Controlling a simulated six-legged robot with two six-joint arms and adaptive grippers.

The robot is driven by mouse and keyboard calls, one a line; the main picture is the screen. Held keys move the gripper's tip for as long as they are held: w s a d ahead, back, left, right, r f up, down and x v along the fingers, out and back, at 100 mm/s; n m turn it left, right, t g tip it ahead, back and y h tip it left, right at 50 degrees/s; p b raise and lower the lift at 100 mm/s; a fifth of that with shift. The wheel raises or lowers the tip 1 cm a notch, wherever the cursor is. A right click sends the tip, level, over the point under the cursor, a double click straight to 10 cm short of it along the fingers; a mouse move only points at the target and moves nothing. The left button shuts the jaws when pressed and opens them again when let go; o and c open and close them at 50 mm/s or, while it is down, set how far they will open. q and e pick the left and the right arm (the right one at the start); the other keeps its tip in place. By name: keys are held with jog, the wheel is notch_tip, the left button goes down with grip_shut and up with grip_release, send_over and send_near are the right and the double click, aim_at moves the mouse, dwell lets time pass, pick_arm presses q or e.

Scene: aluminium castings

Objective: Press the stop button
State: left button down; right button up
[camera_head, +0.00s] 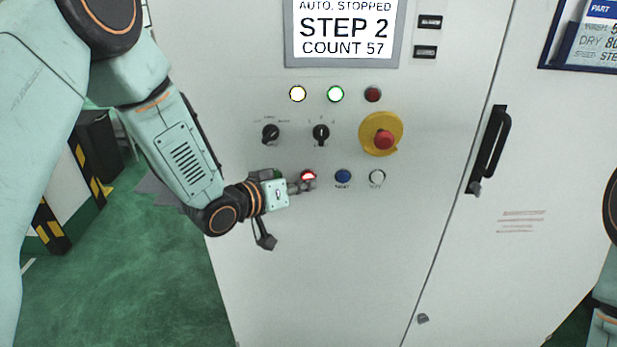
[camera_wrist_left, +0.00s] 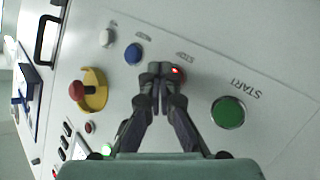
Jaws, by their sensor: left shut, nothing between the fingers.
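The stop button (camera_head: 308,176) is a small round red button, lit, in the lower row of the cabinet's panel. In the left wrist view the red stop button (camera_wrist_left: 176,71) shows just beside the fingertips and is partly hidden by them. My left gripper (camera_head: 309,185) is shut and empty, with its fingertips at the button's lower edge. In the left wrist view the shut fingertips (camera_wrist_left: 160,70) lie over the button; I cannot tell whether they touch it. The display (camera_head: 345,30) reads "AUTO. STOPPED, STEP 2, COUNT 57". My right gripper is not in view.
A blue button (camera_head: 343,176) and a white button (camera_head: 377,177) sit to the right. A red emergency knob on a yellow base (camera_head: 381,134) is above them. The green start button (camera_wrist_left: 228,112) shows in the left wrist view. A black door handle (camera_head: 490,150) stands out at the right.

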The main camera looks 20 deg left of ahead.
pick_arm(q)
jog(key=shift+s+d, duration=0.1)
jog(key=shift+s, duration=0.35)
jog(key=shift+s+d+p, duration=0.1)
jog(key=shift+s+d, duration=0.15)
jog(key=shift+s, duration=0.55)
jog(key=shift+s+d+p, duration=0.1)
jog(key=shift+s+d, duration=0.1)
jog(key=shift+s, duration=0.55)
jog(key=shift+s+d+p, duration=0.1)
jog(key=shift+s+d, duration=0.15)
jog(key=shift+s, duration=0.55)
jog(key=s+a+f+g+y+b, duration=0.3)
jog(key=s+f+g+b, duration=0.3)
jog(key=s+f, duration=1.2)
jog(key=s+a+f+g+y+b, duration=0.3)
jog(key=s+f+g+b, duration=0.4)
jog(key=s+f, duration=1.1)
notch_tip(320, 180, down, 6)
jog(key=b, duration=0.4)
jog(key=shift+a+r+y, duration=0.15)
jog(key=shift+a+y, duration=0.05)
jog(key=shift+y, duration=0.1)
